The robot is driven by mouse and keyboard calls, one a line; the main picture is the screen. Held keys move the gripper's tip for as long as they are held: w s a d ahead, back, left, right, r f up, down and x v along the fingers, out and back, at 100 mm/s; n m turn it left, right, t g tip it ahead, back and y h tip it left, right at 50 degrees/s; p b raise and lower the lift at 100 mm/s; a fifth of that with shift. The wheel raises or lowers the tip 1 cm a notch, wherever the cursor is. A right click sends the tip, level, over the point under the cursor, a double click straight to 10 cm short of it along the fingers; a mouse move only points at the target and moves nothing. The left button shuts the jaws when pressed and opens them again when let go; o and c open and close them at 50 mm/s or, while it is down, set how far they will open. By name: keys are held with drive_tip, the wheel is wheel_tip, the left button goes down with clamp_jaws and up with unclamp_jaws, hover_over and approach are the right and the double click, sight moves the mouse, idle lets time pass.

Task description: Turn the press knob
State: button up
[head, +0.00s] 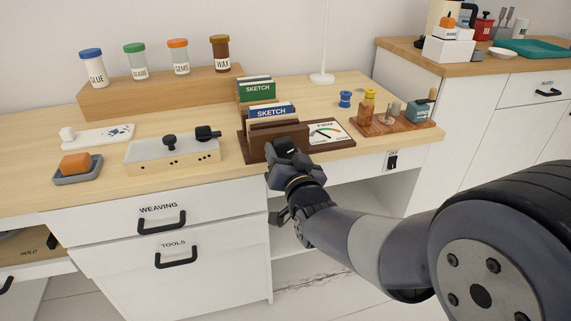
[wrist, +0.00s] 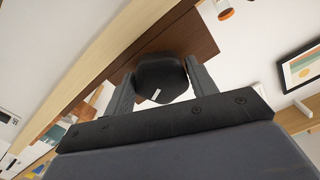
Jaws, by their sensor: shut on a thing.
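The press (head: 256,151) is a dark brown wooden block on the desk's front edge. It has a dial gauge (head: 325,133) with a needle on its right part. Its black knob (wrist: 161,72) has a short white mark and fills the gap between my two fingers in the wrist view. My gripper (head: 284,152) is at the front of the press, shut on the knob, and hides part of the press's front. The brown press body also shows behind the knob in the wrist view (wrist: 196,38).
Sketch books (head: 257,90) stand in and behind the press. A block with black knobs (head: 172,155) and an orange bar in a dish (head: 77,164) lie to the left. A wooden tray (head: 400,123) with bottles sits right. A switch (head: 392,161) is on the desk front.

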drive_tip(key=m+b, duration=0.2)
drive_tip(key=shift+a+f+m, duration=0.1)
drive_tip(key=shift+f+m, duration=0.1)
drive_tip(key=shift+m, duration=0.1)
drive_tip(key=shift+r+m+b, duration=0.2)
drive_tip(key=shift+m+b, duration=1.05)
drive_tip(key=shift+m, duration=0.15)
drive_tip(key=o, duration=1)
drive_tip(key=shift+c, duration=0.2)
drive_tip(key=shift+s, duration=0.1)
drive_tip(key=p+v, duration=0.2)
drive_tip(key=v, duration=0.8)
drive_tip(key=shift+s, duration=0.3)
drive_tip(key=shift+w, duration=0.15)
